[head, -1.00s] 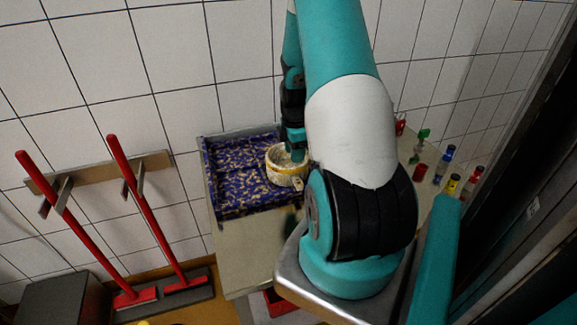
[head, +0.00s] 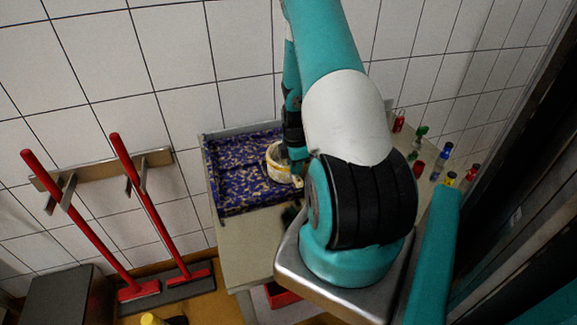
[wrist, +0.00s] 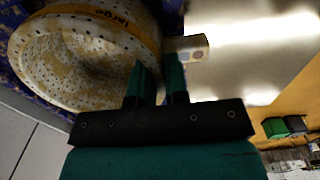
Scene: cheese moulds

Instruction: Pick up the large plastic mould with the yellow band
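The large plastic mould (wrist: 75,55) is a pale, perforated round tub with a yellow band marked "large" around its rim. It fills the upper left of the wrist view, its hollow inside visible. In the head view the mould (head: 277,165) is on the right part of the blue patterned tray (head: 240,193), partly covered by my arm. My gripper (wrist: 157,66) is at the mould's right rim, its two fingers apart with a narrow gap. The left finger overlaps the mould and the right finger is outside it. Contact with the wall is unclear. The gripper's tips are hidden in the head view.
A small pale block (wrist: 188,47) is just right of the fingers. Several small coloured bottles (head: 441,162) stand at the right. The tiled wall is behind the table.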

